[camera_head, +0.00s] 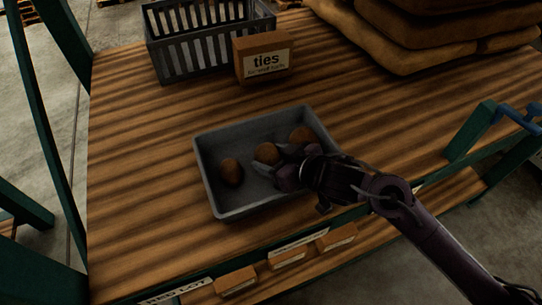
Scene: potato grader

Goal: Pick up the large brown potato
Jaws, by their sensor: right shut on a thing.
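A grey tray (211,189) on the wooden table holds several brown potatoes. One potato (231,172) lies alone in the left part of the tray. A middle brown potato (266,153) is at the fingertips of my right gripper (272,160). Another brown potato (302,135) lies near the tray's back right, just beyond the gripper. My right gripper reaches in over the tray's right side and is shut on the middle potato, whose near side is partly hidden by the fingers. Which potato is the largest is hard to tell. My left gripper is not in view.
A slatted grey crate (178,57) and a cardboard box marked "ties" (263,58) stand behind the tray. Stacked brown sacks (420,45) fill the back right. Small boxes (236,282) line the front edge. The table (135,160) left of the tray is clear.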

